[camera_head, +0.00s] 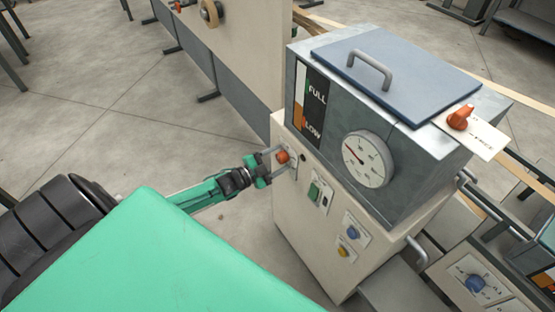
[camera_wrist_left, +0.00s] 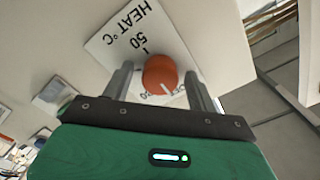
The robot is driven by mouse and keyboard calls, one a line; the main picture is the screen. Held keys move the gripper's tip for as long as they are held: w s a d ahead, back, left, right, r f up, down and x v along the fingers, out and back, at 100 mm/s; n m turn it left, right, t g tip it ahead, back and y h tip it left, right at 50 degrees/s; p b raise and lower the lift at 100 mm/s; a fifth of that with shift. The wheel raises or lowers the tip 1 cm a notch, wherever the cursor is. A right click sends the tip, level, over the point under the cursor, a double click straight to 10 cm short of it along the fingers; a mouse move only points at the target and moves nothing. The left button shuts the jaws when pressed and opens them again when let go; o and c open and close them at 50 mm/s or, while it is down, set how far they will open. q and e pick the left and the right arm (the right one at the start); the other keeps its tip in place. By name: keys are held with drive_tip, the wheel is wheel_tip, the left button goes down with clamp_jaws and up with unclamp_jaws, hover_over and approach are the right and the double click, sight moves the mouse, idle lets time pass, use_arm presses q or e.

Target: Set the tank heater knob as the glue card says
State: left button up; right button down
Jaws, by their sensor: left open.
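The round orange heater knob (camera_head: 282,156) sits on the front panel of the glue tank cabinet. In the left wrist view the knob (camera_wrist_left: 158,74) stands on a white plate (camera_wrist_left: 118,42) lettered "HEAT °C" and "50"; other marks are partly hidden. A pale pointer line on the knob points down and slightly right in that view. My left gripper (camera_wrist_left: 158,88) is open, one finger on each side of the knob; I cannot tell whether they touch it. A white card (camera_head: 487,138) with small unreadable print lies on the tank top, beside an orange piece (camera_head: 460,117). My right gripper is out of view.
The grey tank (camera_head: 420,135) has a blue lid (camera_head: 395,75) with a handle and a round dial gauge (camera_head: 368,160). Below the gauge are a green switch (camera_head: 315,192), a blue knob (camera_head: 352,232) and a yellow knob (camera_head: 343,251). Open floor lies left.

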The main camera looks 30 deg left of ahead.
use_arm(q)
drive_tip(key=c, duration=1)
